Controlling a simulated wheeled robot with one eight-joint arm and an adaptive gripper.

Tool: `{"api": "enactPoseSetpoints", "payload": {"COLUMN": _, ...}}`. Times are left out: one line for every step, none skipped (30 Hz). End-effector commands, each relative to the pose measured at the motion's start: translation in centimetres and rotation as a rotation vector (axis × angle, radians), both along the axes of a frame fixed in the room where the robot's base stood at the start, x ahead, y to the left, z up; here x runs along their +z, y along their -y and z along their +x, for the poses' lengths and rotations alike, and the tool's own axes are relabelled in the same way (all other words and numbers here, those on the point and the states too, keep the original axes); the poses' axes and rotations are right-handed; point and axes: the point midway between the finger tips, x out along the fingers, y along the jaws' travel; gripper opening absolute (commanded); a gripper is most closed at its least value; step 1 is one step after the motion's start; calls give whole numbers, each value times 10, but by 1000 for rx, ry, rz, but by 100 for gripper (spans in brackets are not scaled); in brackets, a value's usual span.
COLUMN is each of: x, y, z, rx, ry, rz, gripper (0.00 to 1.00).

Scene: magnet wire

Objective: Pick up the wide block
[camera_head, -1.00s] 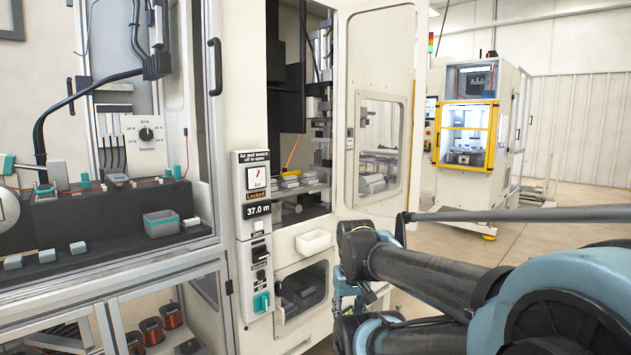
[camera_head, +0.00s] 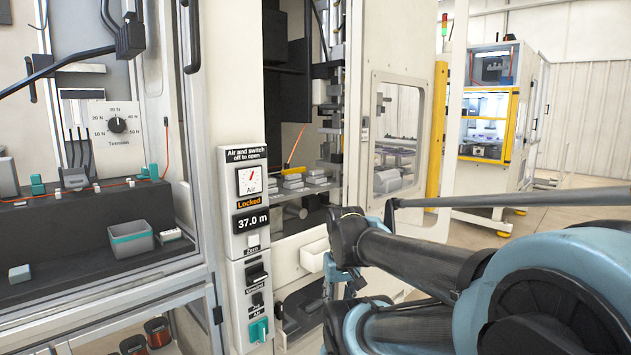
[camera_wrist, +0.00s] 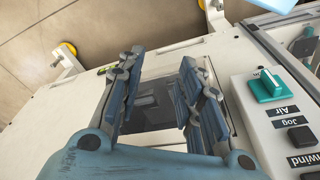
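My gripper (camera_wrist: 160,64) is open and empty in the wrist view. Its two jointed fingers stand apart in front of a dark opening (camera_wrist: 153,118) in a pale machine front. A dim grey blocky shape (camera_wrist: 146,100) shows in that opening between the fingers; I cannot tell if it is the wide block. In the head view, small grey blocks (camera_head: 292,182) lie on a shelf inside the open machine, and a small pale block (camera_head: 19,273) lies on the dark ledge at left. Which one is the wide block is not clear. My arm mostly hides the gripper there.
A control panel (camera_head: 250,205) reads "Locked" and 37.0 m; its teal knob (camera_wrist: 267,86) is close right of the fingers. The machine door (camera_head: 400,125) stands open. A grey-teal box (camera_head: 131,240) stands on the ledge.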

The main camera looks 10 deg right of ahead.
Motion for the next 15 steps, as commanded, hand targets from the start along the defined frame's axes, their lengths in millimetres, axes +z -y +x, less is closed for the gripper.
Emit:
{"api": "enactPoseSetpoints", "payload": {"x": 0, "y": 0, "z": 0, "rx": 0, "ry": 0, "rz": 0, "gripper": 36}}
{"api": "enactPoseSetpoints", "payload": {"x": 0, "y": 0, "z": 0, "rx": 0, "ry": 0, "rz": 0, "gripper": 42}}
{"api": "enactPoseSetpoints", "payload": {"x": 3, "y": 0, "z": -4, "rx": -1, "ry": 6, "rz": 0, "gripper": 51}}
{"api": "enactPoseSetpoints", "payload": {"x": 7, "y": 0, "z": -7, "rx": -4, "ry": 10, "rz": 1, "gripper": 58}}
{"api": "enactPoseSetpoints", "payload": {"x": 9, "y": 0, "z": -6, "rx": -7, "ry": 10, "rz": 1, "gripper": 65}}
{"api": "enactPoseSetpoints", "payload": {"x": 14, "y": 0, "z": -4, "rx": -14, "ry": 8, "rz": 4, "gripper": 67}}
{"api": "enactPoseSetpoints", "payload": {"x": 19, "y": 0, "z": -1, "rx": -21, "ry": 6, "rz": 6, "gripper": 67}}
{"api": "enactPoseSetpoints", "payload": {"x": 26, "y": 0, "z": 3, "rx": -31, "ry": 4, "rz": 8, "gripper": 67}}
{"api": "enactPoseSetpoints", "payload": {"x": 35, "y": 0, "z": 9, "rx": -45, "ry": -1, "rz": 12, "gripper": 67}}
{"api": "enactPoseSetpoints", "payload": {"x": 44, "y": 0, "z": 14, "rx": -60, "ry": -4, "rz": 16, "gripper": 67}}
{"api": "enactPoseSetpoints", "payload": {"x": 53, "y": 1, "z": 19, "rx": -77, "ry": -8, "rz": 20, "gripper": 67}}
{"api": "enactPoseSetpoints", "payload": {"x": 67, "y": 2, "z": 26, "rx": -98, "ry": -15, "rz": 25, "gripper": 67}}
{"api": "enactPoseSetpoints", "payload": {"x": 77, "y": 2, "z": 32, "rx": -116, "ry": -20, "rz": 30, "gripper": 67}}
{"api": "enactPoseSetpoints", "payload": {"x": 88, "y": 2, "z": 38, "rx": -133, "ry": -25, "rz": 34, "gripper": 67}}
{"api": "enactPoseSetpoints", "payload": {"x": 102, "y": 2, "z": 47, "rx": -158, "ry": -31, "rz": 40, "gripper": 67}}
